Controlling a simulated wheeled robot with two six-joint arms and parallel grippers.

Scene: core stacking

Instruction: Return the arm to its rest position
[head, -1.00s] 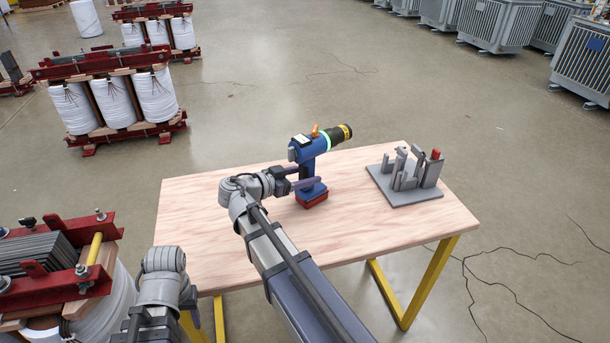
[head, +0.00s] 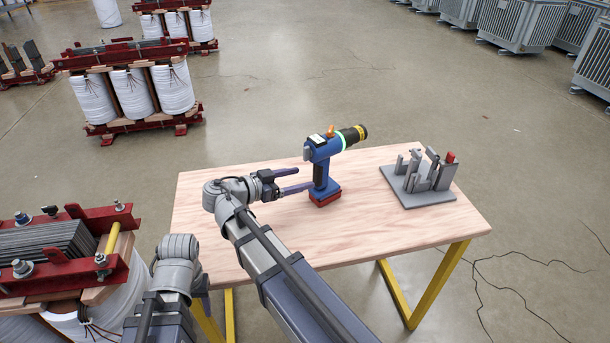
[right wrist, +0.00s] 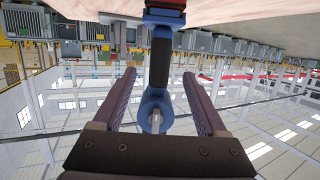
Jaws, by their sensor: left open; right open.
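A blue cordless power tool (head: 322,165) with a black and yellow nose, green ring and red-bottomed base stands upright on the wooden table (head: 400,230). My right gripper (head: 306,179) is open and empty, its fingers pointing at the tool's handle with the tips just short of it. In the right wrist view the tool's dark handle (right wrist: 160,62) shows upside down, beyond and between the two spread fingers (right wrist: 160,75). My left arm (head: 175,262) is at the lower left, bent beside the table's near edge. Its gripper cannot be made out.
A grey fixture (head: 425,190) with upright blocks and a red piece is on the table's right part. A transformer core (head: 75,265) with red beams stands close to my left arm. Another core (head: 130,85) is behind. The table's front middle is clear.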

